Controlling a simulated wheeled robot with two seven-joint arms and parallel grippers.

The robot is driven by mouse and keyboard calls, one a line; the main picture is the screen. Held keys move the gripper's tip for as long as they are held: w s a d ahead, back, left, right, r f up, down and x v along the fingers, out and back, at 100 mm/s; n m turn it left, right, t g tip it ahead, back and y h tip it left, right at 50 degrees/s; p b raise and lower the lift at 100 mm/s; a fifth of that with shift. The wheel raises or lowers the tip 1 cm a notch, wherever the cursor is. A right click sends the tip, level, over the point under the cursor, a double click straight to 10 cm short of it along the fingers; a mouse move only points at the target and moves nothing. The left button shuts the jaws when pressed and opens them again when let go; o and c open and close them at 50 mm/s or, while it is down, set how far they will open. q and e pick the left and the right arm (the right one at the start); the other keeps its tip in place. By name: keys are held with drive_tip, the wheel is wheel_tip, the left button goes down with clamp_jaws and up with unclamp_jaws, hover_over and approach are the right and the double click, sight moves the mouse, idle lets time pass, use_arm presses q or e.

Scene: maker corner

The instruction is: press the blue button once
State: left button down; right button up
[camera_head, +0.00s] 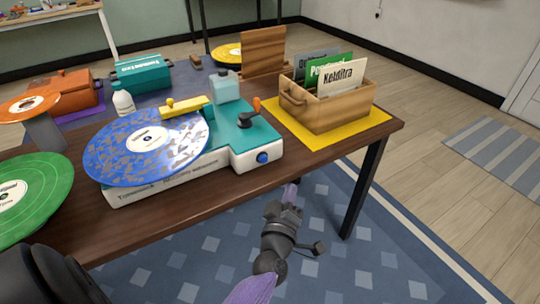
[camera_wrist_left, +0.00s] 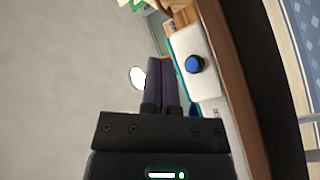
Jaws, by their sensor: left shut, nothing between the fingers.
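The blue button (camera_head: 262,157) is a round knob on the white front face of the teal and white record player (camera_head: 245,160), near its right end. In the left wrist view the blue button (camera_wrist_left: 195,64) sits just right of my fingertips, on the white face. My left gripper (camera_head: 290,190) is in front of the table, below and to the right of the button in the head view. Its purple fingers (camera_wrist_left: 160,62) are shut together and empty. A gap shows between the fingertips and the button. My right gripper is not in view.
A blue speckled record (camera_head: 110,150) lies on the player, with an orange-knobbed crank (camera_head: 248,115) at its right. A wooden crate (camera_head: 325,108) of record sleeves stands on a yellow mat (camera_head: 374,124). A green record (camera_head: 45,190) is at left. Open floor lies before the table.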

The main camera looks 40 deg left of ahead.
sight(269, 182)
use_arm(q)
drive_tip(key=w+a, duration=0.1)
drive_tip(key=a, duration=0.1)
drive_tip(key=w+a+b, duration=0.1)
drive_tip(key=a, duration=0.2)
drive_tip(key=w+a+b, duration=0.1)
drive_tip(key=a, duration=0.1)
drive_tip(key=shift+a+f, duration=0.15)
drive_tip(key=shift+a, duration=0.1)
drive_tip(key=shift+w+a+b, duration=0.15)
drive_tip(key=shift+a+b, duration=0.15)
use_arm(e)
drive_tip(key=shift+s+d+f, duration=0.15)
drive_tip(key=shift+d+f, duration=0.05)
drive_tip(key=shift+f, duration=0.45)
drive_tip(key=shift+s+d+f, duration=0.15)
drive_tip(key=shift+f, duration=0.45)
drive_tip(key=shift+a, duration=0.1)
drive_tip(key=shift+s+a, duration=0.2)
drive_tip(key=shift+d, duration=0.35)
